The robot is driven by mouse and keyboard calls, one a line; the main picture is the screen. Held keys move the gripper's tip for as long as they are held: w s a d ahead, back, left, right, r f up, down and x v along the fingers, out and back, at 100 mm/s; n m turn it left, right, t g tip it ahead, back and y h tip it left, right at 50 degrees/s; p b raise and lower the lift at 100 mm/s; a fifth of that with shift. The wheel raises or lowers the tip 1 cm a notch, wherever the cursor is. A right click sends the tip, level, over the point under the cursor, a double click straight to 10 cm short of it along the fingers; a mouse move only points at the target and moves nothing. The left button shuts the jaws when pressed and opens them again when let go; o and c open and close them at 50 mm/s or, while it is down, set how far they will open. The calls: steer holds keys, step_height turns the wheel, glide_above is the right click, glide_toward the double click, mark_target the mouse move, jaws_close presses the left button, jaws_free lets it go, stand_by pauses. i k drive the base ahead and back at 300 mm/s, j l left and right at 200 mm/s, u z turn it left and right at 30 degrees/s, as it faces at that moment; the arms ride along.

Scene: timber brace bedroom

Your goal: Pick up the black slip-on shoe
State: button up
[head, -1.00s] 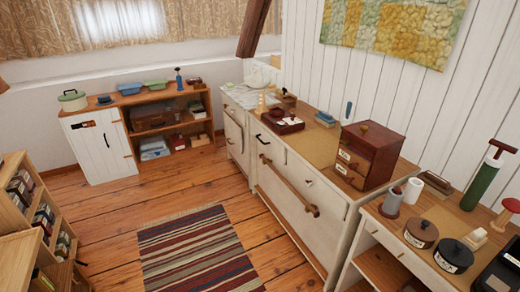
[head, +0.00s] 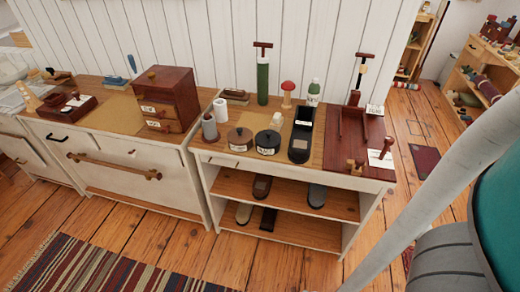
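Several shoes stand on the open shelves of a white-sided shelf unit. A dark, nearly black shoe (head: 268,219) lies on the bottom shelf, partly in shadow, beside a beige shoe (head: 244,213). On the shelf above are a brown shoe (head: 262,187) and a dark grey shoe (head: 317,196). I cannot tell for certain at this size which one is the black slip-on. A long black object (head: 299,148) lies on the unit's top; its kind is unclear. My gripper is not in view.
The unit's top holds a brown lidded pot (head: 240,139), a black lidded pot (head: 268,142), a green cylinder (head: 263,80) and a dark red tray (head: 345,155). A striped rug (head: 95,268) lies at left. Wooden floor (head: 255,262) in front of the shelves is clear.

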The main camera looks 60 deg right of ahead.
mark_target(300, 143)
steer(key=z, duration=1.35)
